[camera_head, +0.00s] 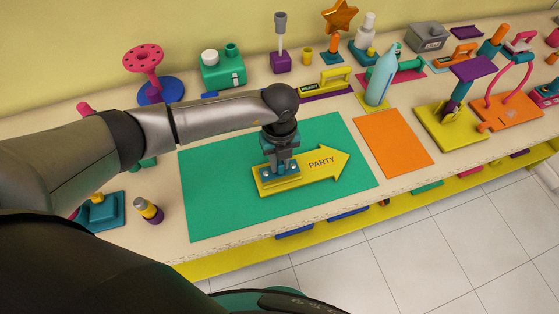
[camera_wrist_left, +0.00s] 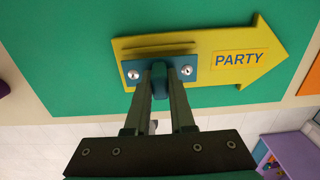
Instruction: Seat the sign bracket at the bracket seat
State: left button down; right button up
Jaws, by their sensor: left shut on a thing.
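A yellow arrow-shaped sign reading PARTY (camera_head: 322,165) lies on the green mat, pointing right; it also shows in the wrist view (camera_wrist_left: 262,62). The sign bracket, a small blue plate (camera_wrist_left: 188,72) with two round screw heads, is over the sign's tail end. My left gripper (camera_head: 280,158) comes down from above and is shut on the bracket's upright middle part, also seen in the wrist view (camera_wrist_left: 160,88). A yellow ridge on the sign runs beside the plate. I cannot tell whether the plate touches the sign or sits fully down. My right gripper is not in view.
The green mat (camera_head: 215,190) is otherwise clear. An orange mat (camera_head: 393,143) lies to its right. A teal bottle (camera_head: 381,76), a teal case (camera_head: 223,69) and a pink-topped stand (camera_head: 145,60) are behind. A small cylinder (camera_head: 148,209) stands to the left of the mat.

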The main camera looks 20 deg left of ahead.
pick_arm(q)
jog(key=shift+f+b, duration=0.75)
jog(key=shift+f, duration=0.25)
jog(key=c, duration=0.7)
grip_release()
notch_tip(320, 180, up, 8)
jog(key=p, duration=0.7)
jog(key=shift+r, duration=0.1)
